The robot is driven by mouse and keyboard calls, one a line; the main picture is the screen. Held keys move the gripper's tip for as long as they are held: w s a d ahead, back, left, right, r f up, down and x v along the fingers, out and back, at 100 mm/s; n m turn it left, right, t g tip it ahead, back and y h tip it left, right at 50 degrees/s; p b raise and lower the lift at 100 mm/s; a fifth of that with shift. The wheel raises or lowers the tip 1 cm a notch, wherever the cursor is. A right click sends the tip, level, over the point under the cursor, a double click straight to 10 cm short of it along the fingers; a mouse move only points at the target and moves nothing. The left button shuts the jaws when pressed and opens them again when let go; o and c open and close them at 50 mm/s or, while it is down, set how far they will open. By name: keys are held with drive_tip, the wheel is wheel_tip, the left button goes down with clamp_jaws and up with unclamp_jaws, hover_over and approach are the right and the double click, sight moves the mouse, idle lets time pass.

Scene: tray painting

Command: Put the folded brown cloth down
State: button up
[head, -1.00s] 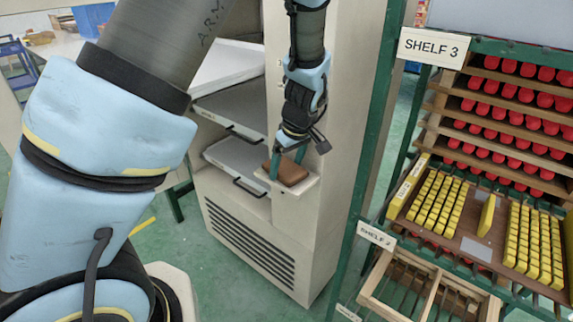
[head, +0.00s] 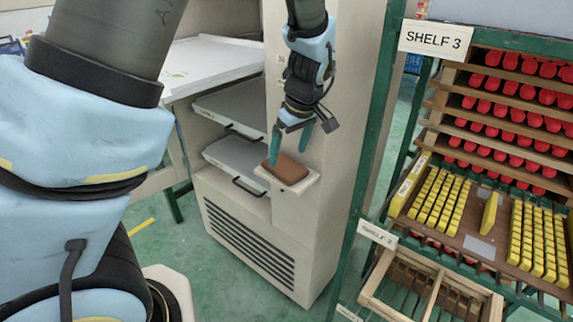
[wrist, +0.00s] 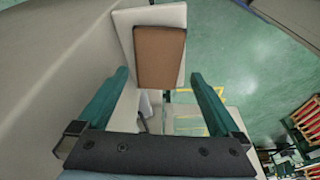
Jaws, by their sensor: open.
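The folded brown cloth (head: 287,168) lies flat on a small white ledge (head: 303,187) on the side of the pale cabinet. In the wrist view the cloth (wrist: 160,57) is a brown rectangle on the white ledge (wrist: 121,24), beyond the fingertips. My gripper (head: 291,146) is open, with its teal fingers apart and nothing between them. It is above the cloth and looks clear of it. In the wrist view the two fingers of my gripper (wrist: 158,75) are spread wide on either side.
The pale cabinet (head: 330,220) holds grey trays (head: 238,160) on its left side. A green-framed rack with a SHELF 3 sign (head: 436,40), yellow pieces (head: 438,200) and red rolls (head: 520,100) stands at right. Green floor (head: 215,275) is open in front.

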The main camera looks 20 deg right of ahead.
drive_tip(key=v, duration=0.6)
drive_tip(key=shift+s, duration=0.1)
idle(0.3)
